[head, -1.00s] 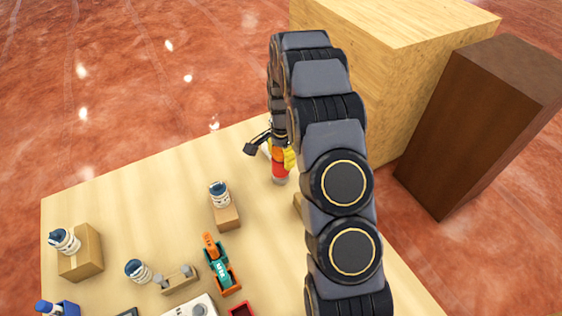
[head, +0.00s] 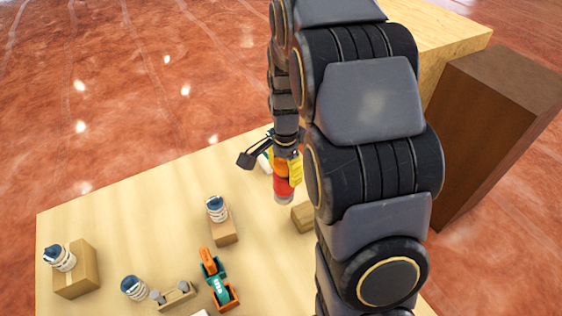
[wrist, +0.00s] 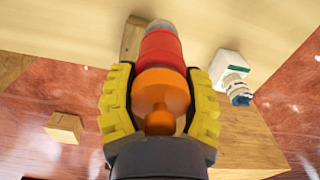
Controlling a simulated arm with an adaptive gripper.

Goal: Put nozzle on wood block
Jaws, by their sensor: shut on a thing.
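My gripper (head: 284,170) is shut on an orange and red nozzle (head: 283,187) with a grey tip. It holds the nozzle with the tip pointing down at the table in the head view. In the wrist view the nozzle (wrist: 160,60) sits between the yellow finger pads. A small wood block (head: 303,217) lies on the table just right of and nearer than the nozzle, partly hidden by my arm. In the wrist view a wooden piece (wrist: 131,38) shows behind the nozzle tip; I cannot tell whether it is the same block. The nozzle shows no clear contact with a block.
Blue-and-white ribbed parts stand on a middle block (head: 224,226) and a left block (head: 77,272); another (head: 134,288) stands near the front. An orange and green tool (head: 216,279) lies close by. A tall brown box (head: 490,130) stands beyond the table's right side.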

